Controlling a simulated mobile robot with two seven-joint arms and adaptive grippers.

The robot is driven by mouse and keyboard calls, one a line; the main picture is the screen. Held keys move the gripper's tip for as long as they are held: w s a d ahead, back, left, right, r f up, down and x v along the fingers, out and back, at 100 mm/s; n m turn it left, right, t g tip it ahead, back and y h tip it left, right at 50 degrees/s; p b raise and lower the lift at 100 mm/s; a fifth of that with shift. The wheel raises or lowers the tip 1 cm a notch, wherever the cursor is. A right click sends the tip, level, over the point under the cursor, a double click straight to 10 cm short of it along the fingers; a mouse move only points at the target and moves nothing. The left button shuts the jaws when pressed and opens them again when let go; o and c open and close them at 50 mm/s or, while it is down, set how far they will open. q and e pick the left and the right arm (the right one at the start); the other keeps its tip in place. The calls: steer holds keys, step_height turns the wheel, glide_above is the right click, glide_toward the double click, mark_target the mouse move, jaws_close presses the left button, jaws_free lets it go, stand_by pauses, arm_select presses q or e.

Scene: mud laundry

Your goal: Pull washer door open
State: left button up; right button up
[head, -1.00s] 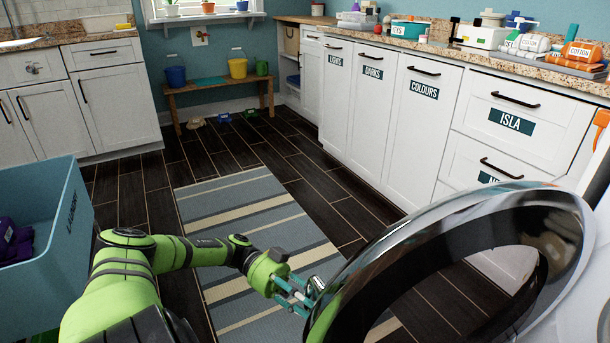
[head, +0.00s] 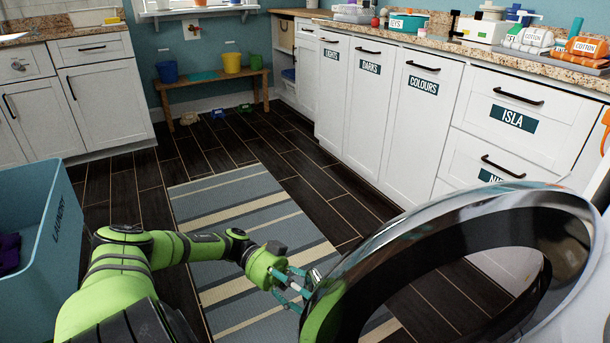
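The washer door (head: 420,232), a large round door with a shiny silver rim and dark glass, stands swung out from the washer at the lower right. Its small metal handle (head: 314,277) is on the left side of the rim. My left gripper (head: 300,284), on the green arm from the lower left, has its teal fingers at the handle and appears closed around it; the door rim partly hides the contact. My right gripper is not in view. Most of the washer body lies outside the picture at the right.
A blue laundry basket (head: 32,232) stands at the left, near my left arm. A striped rug (head: 240,225) covers the floor beside the door. White cabinets (head: 420,120) line the right. A low wooden bench (head: 210,82) stands at the back. The dark floor between is mostly clear.

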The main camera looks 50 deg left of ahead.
arm_select(q)
steer(key=s+a, duration=0.1)
steer(key=a, duration=0.6)
steer(key=shift+s+a, duration=0.2)
stand_by(0.6)
